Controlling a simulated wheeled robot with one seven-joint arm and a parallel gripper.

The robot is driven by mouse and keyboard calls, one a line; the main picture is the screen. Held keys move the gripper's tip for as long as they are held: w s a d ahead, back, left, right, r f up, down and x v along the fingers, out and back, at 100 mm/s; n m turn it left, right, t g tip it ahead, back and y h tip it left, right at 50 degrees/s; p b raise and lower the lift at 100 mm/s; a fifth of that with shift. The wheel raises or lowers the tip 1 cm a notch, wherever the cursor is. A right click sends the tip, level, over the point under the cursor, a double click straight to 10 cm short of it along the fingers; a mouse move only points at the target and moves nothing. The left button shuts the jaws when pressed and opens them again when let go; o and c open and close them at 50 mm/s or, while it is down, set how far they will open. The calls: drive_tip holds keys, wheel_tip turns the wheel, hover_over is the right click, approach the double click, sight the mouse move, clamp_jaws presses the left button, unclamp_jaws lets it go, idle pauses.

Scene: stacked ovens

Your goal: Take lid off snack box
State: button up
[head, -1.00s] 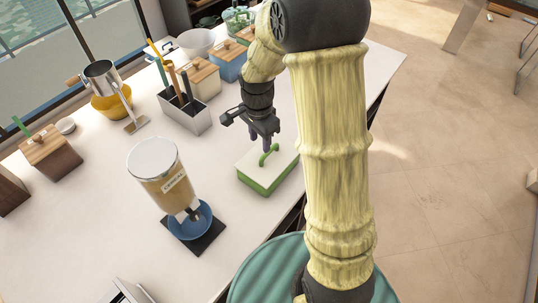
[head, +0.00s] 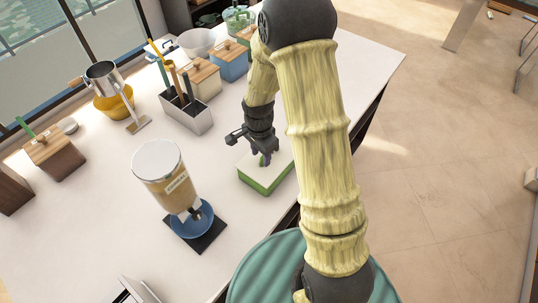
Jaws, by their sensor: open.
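The snack box (head: 264,186) is a green box on the white counter, in the middle of the head view. Its pale lid (head: 252,172) lies on top, with a green handle (head: 264,160) in its middle. My gripper (head: 263,157) points down over the lid with its fingers open at the handle. The fingers hide part of the handle, and I cannot tell whether they touch it.
A cereal dispenser (head: 163,178) stands on the counter left of the box. A grey utensil holder (head: 187,113) and wooden-lidded canisters (head: 204,80) stand behind. The counter's right edge runs close to the box. Bare counter lies between box and dispenser.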

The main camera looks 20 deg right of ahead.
sight(261, 159)
drive_tip(key=shift+w+f+p, duration=0.1)
drive_tip(key=shift+f+p, duration=0.2)
drive_tip(key=shift+f, duration=1.2)
clamp_jaws()
